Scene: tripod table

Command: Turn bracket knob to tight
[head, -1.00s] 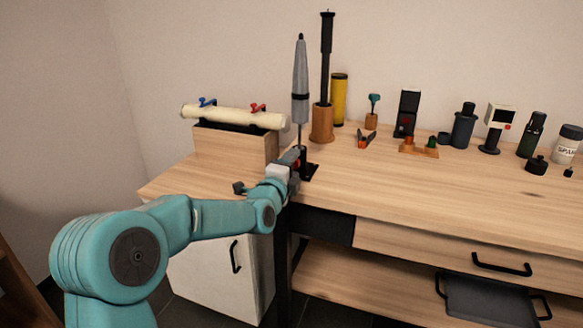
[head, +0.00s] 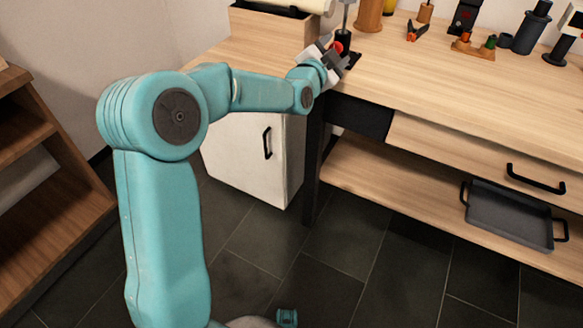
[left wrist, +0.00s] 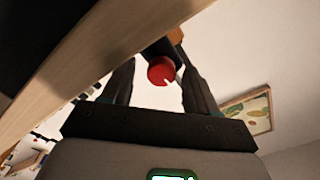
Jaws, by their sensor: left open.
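The red bracket knob (head: 338,47) is on the black bracket (head: 344,37) at the near left corner of the workbench, mostly hidden by my gripper in the head view. In the left wrist view the round red knob (left wrist: 161,71) shows a pale notch at its right edge, with the dark bracket stem (left wrist: 158,48) behind it. My left gripper (head: 331,52) is at the knob. Its open fingers (left wrist: 156,62) stand on either side of the knob in the left wrist view, with visible gaps. My right gripper is not in view.
The workbench top (head: 440,85) has free room right of the bracket. Orange-handled pliers (head: 416,31), a wooden holder (head: 368,14) and bottles stand farther back. A wooden box (head: 270,27) is left of the bracket. A grey tray (head: 505,217) sits on the lower shelf.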

